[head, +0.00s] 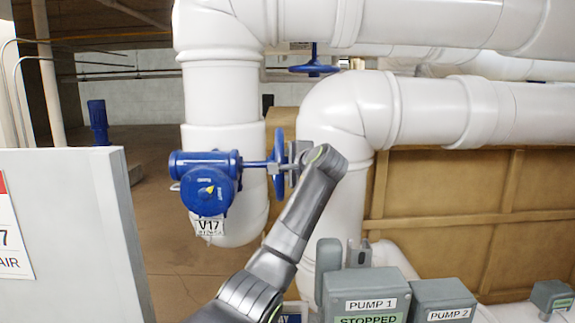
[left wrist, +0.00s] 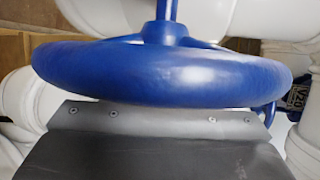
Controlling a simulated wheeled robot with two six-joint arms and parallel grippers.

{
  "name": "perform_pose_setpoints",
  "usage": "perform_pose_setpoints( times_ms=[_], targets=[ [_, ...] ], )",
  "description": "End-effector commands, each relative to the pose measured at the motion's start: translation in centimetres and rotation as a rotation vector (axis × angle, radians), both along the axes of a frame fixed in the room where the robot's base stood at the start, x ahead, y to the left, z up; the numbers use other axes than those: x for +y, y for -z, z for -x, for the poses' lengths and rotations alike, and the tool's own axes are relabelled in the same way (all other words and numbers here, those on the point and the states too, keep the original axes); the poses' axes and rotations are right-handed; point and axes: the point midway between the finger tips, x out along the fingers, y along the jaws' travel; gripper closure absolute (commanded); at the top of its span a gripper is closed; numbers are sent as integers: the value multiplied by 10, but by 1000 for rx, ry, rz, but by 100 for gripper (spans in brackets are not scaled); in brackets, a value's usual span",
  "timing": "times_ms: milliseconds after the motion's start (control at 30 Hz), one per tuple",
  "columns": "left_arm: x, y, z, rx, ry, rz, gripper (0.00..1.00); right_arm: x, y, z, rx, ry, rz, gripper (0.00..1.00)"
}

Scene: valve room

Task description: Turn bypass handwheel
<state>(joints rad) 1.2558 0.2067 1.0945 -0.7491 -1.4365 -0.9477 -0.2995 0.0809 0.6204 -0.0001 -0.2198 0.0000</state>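A blue handwheel (head: 278,162) is seen nearly edge-on in the head view, on a stem running out of a blue valve body (head: 207,180) tagged V17. My left gripper (head: 287,168) is at the right side of this wheel, at its rim. In the left wrist view a blue wheel rim (left wrist: 165,75) fills the upper middle, with its hub and stem above. A grey plate of my gripper (left wrist: 150,140) lies right against or just under the rim. The fingertips are hidden, so I cannot tell whether they grip it. My right gripper is not in view.
Large white pipes (head: 345,110) stand behind and right of the wheel. Another blue handwheel (head: 314,68) is higher up. Grey boxes labelled PUMP 1 (head: 366,298) and PUMP 2 (head: 441,303) are at lower right. A grey panel (head: 75,230) blocks the left foreground.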

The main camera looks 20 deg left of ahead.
Motion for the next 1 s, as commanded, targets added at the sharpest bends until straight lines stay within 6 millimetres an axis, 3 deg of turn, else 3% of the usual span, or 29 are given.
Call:
perform_pose_setpoints(
  times_ms=[33, 367, 667, 1000],
  targets=[
    [0, 0, 0, 0, 0, 0, 59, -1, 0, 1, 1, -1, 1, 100],
    [0, 0, 0, 1, 0, 1, 100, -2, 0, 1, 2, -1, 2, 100],
    [0, -1, 0, 32, 0, 17, 100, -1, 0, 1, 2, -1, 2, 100],
    [0, -2, 0, 228, -2, 110, 100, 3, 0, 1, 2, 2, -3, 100]
  ],
)
